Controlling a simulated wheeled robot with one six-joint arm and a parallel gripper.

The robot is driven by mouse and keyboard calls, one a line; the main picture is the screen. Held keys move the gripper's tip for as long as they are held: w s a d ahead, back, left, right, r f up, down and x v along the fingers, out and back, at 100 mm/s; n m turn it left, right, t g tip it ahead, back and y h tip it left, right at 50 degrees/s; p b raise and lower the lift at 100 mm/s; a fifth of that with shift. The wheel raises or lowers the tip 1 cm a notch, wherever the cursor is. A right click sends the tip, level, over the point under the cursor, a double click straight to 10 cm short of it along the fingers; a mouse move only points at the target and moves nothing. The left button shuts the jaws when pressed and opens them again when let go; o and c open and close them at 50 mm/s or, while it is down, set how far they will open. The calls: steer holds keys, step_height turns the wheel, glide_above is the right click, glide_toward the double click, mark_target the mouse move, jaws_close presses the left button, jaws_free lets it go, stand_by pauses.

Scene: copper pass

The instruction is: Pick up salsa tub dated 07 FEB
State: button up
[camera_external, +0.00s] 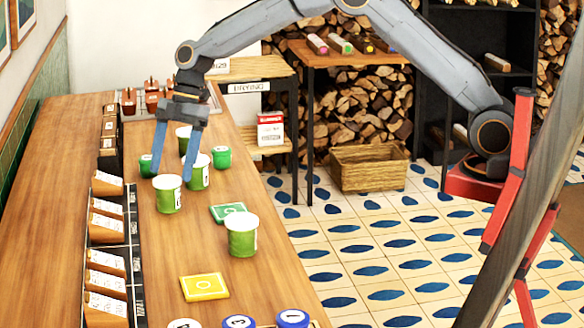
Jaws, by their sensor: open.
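Several green tubs stand on the wooden counter (205,288). A pale-lidded tub (168,196) is just below my gripper (173,174) in the picture, and a similar tub (200,173) is close on its right. Another pale-topped tub (184,137) stands behind, and one (242,236) stands nearer the camera. Two smaller, darker green tubs are at the left (147,168) and right (222,157). My gripper is open, its blue fingers pointing down among the tubs. Whether they straddle one is unclear. No date is readable, so I cannot tell which is 07 FEB.
A green card (228,212) and a yellow card (204,287) lie on the counter. Labelled blocks and a dark rack (130,250) line its left. Blue-lidded tubs (292,319) are at the front edge. A shelf (250,68) and wooden crate (368,168) stand beyond.

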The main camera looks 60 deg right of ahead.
mark_target(168, 179)
steer(key=shift+p+x, duration=1.05)
steer(key=shift+x, duration=1.45)
steer(key=shift+w+d, duration=0.1)
steer(key=shift+w, duration=0.05)
steer(key=c, duration=1.1)
steer(key=shift+r, duration=0.1)
